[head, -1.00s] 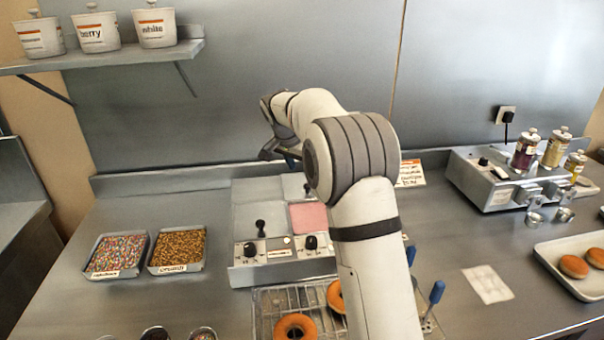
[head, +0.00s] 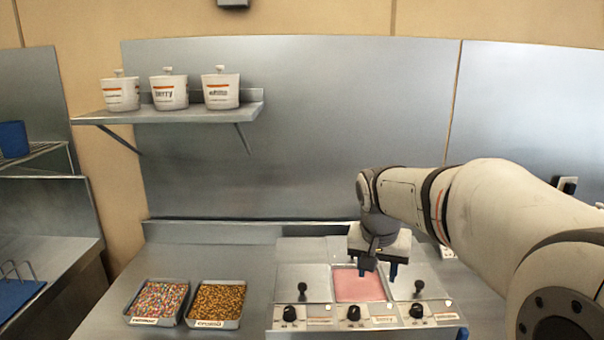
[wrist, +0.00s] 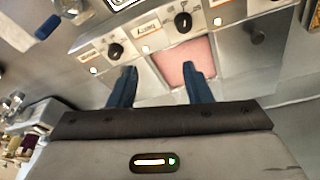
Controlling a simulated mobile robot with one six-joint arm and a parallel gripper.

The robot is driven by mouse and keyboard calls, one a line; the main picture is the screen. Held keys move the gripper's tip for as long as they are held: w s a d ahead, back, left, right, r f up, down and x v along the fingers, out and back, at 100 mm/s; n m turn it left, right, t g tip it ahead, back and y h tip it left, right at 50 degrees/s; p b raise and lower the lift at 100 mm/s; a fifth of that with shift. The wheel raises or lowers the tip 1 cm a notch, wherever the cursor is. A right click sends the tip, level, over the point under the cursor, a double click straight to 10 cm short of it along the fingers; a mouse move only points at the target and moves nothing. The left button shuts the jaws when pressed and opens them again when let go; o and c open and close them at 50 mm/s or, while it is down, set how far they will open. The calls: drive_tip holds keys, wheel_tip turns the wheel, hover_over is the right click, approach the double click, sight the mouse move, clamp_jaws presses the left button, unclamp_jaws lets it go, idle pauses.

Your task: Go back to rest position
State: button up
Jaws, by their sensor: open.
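My gripper (head: 378,271) is open and empty in the head view. It hangs above the glaze warmer (head: 290,325), over the open well of pink glaze (head: 345,285). In the wrist view the two blue fingertips of my gripper (wrist: 159,76) point toward the warmer, spread apart on either side of the pink glaze (wrist: 172,63). Nothing is between them. My arm reaches in from the right of the head view and hides part of the counter and back wall.
A sprinkles tray (head: 157,303) and a crunch tray (head: 217,304) sit left of the warmer. A shelf (head: 180,116) with three white pots, one a berry pot (head: 168,92), hangs above. The counter between shelf and trays is clear.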

drive_tip(key=s+f+n, duration=0.2)
drive_tip(key=s+f, duration=0.1)
drive_tip(key=s, duration=0.6)
drive_tip(key=s+f+n+y, duration=0.1)
drive_tip(key=s+f+n, duration=0.1)
drive_tip(key=s, duration=0.8)
drive_tip(key=shift+s+f, duration=0.3)
drive_tip(key=shift+f, duration=0.25)
drive_tip(key=shift+c, duration=0.4)
drive_tip(key=shift+c, duration=0.6)
drive_tip(key=shift+a, duration=0.2)
drive_tip(key=shift+s+a, duration=0.1)
